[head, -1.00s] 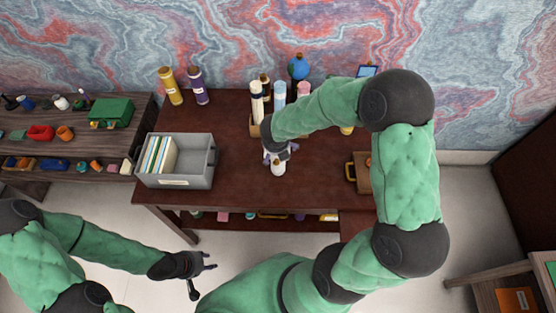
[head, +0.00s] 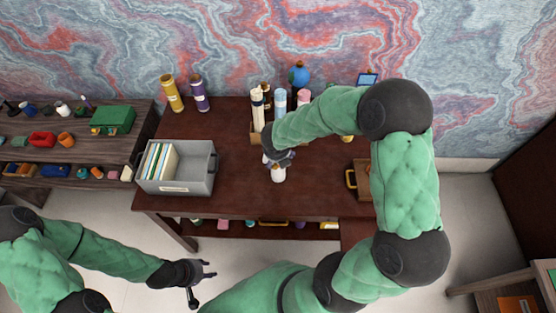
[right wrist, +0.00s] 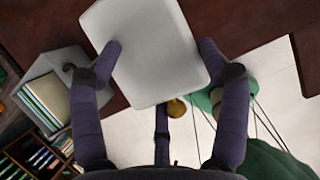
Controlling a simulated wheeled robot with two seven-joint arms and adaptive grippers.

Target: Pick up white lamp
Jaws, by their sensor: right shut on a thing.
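The white lamp shows in the head view (head: 278,174) as a small white shape at the desk's front middle, just below my right gripper (head: 277,158). In the right wrist view, a large pale, rounded-corner part of it (right wrist: 150,55) sits between the purple fingers of my right gripper (right wrist: 160,58), one on each side. Most of the lamp is hidden by the hand in the head view, and I cannot tell whether it is clear of the desk. My left gripper (head: 207,270) is open and empty, over the floor in front of the desk.
A grey bin with folders (head: 205,184) stands on the left of the dark desk (head: 235,125). Bottles (head: 172,94), a blue globe (head: 299,76) and rolled items (head: 257,105) stand at the back. A brown case (head: 362,178) lies on the right, partly behind my right arm.

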